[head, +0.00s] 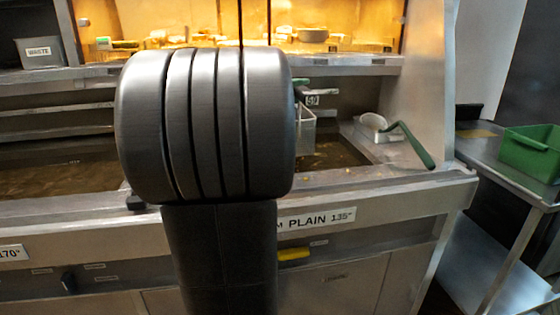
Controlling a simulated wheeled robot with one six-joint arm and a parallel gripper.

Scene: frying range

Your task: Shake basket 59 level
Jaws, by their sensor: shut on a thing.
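A metal basket (306,128) shows in part just right of my arm, above the dark oil of the right fryer well (335,157). A small tag reading 59 (312,100) is at its upper edge, with a short green piece beside it. The rest of the basket is hidden behind my large dark arm link, so I cannot tell if it is level. My gripper is hidden behind that link too.
A strainer with a green handle (412,146) lies on the right ledge of the range. A green bin (531,152) stands on the steel side table. A PLAIN 135° label (318,219) marks the front edge. A WASTE bin (39,52) is at upper left. Food sits on the lit shelf behind.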

